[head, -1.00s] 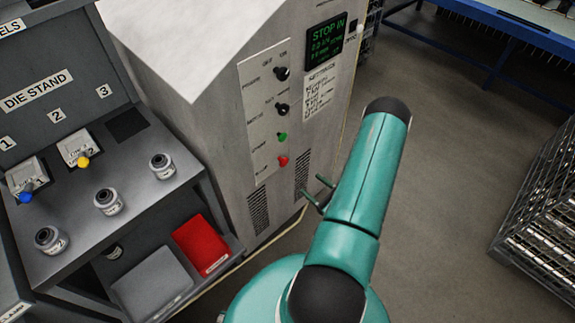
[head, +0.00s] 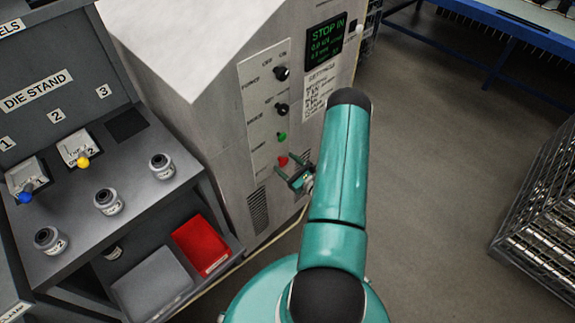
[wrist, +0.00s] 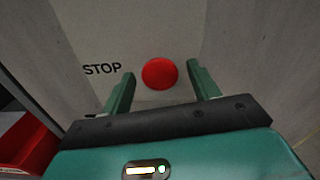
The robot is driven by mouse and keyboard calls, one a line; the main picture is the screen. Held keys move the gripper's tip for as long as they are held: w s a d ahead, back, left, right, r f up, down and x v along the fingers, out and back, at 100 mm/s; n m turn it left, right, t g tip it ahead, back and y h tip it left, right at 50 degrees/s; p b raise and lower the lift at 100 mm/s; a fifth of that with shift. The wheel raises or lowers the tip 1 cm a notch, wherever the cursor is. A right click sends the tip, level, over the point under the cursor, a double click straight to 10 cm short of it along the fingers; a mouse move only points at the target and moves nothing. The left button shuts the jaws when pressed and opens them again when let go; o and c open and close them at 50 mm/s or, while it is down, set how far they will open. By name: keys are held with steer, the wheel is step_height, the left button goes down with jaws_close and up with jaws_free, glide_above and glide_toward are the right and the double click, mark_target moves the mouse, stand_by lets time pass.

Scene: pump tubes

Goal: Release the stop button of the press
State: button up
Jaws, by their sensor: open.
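The red stop button (head: 283,161) is the lowest control on the light panel of the grey press cabinet (head: 220,130). In the wrist view the round red button (wrist: 160,73) sits between my two open fingertips, with the word STOP printed to its left. My gripper (head: 288,174) is open and empty in front of the panel, just below the button in the head view. It also shows in the wrist view (wrist: 161,75). I cannot tell whether the fingers touch the button. The press display (head: 326,40) reads STOP IN.
A green button (head: 282,136) and two black knobs (head: 282,73) are above the red one. A die stand (head: 140,190) with several small parts and a red bin (head: 201,245) is at left. A wire crate (head: 545,215) stands at right. The floor between is clear.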

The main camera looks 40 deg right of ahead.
steer(key=shift+c, duration=0.4)
jaws_close()
steer(key=shift+s, duration=0.8)
steer(key=shift+o, duration=0.4)
jaws_free()
steer(key=shift+s, duration=0.15)
steer(key=s, duration=1.3)
steer(key=shift+s+d, duration=0.2)
steer(key=shift+s, duration=0.1)
